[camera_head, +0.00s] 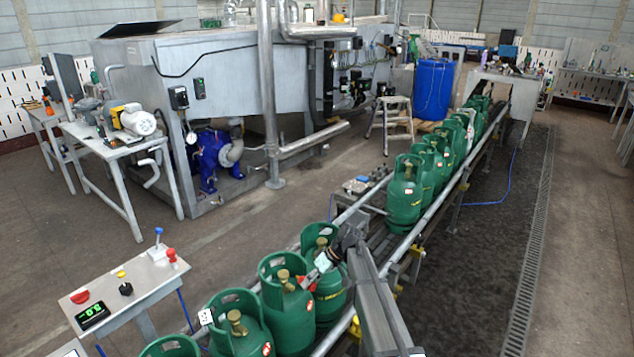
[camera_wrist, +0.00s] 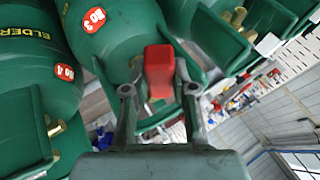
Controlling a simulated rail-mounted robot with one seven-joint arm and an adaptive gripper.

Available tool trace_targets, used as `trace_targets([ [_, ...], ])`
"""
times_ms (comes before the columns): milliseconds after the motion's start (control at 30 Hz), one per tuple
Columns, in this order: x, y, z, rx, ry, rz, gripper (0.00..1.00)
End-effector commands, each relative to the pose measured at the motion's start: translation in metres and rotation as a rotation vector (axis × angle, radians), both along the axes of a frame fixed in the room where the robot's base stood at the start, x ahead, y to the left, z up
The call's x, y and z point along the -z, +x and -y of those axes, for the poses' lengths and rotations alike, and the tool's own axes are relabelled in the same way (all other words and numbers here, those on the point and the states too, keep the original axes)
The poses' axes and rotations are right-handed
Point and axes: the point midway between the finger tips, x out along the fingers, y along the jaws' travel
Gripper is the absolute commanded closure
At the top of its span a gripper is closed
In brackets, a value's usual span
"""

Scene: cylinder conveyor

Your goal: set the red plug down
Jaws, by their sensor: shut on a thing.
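The red plug (camera_wrist: 159,72) is between the two fingers of my gripper (camera_wrist: 159,92) in the wrist view, in front of a green gas cylinder (camera_wrist: 118,38). My gripper is shut on it. In the head view my gripper (camera_head: 322,264) is at the collars of the near green cylinders (camera_head: 290,318), and the red plug (camera_head: 307,282) shows as a small red patch beside it. Brass valves stand inside the collars. I cannot tell whether the plug touches a cylinder or valve.
More green cylinders (camera_head: 405,195) stand in a row along the conveyor (camera_head: 440,205). A control panel (camera_head: 125,287) with buttons and a green display is at the lower left. A blue barrel (camera_head: 434,90) and a step stool (camera_head: 392,124) stand farther back. The floor right of the conveyor is clear.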

Motion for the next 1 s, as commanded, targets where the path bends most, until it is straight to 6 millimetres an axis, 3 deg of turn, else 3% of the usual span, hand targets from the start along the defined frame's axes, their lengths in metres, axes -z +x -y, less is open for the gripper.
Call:
trace_targets([
  [133, -0.012, -0.035, 0.008, 0.105, 0.0, 0.001, 1.0],
  [233, -0.03, -0.062, 0.031, 0.2, 0.0, 0.002, 1.0],
  [600, -0.105, -0.17, 0.151, 0.57, 0.0, 0.003, 1.0],
  [800, -0.122, -0.19, 0.189, 0.643, -0.001, 0.0, 1.0],
  [1000, -0.126, -0.187, 0.203, 0.669, -0.001, -0.001, 1.0],
])
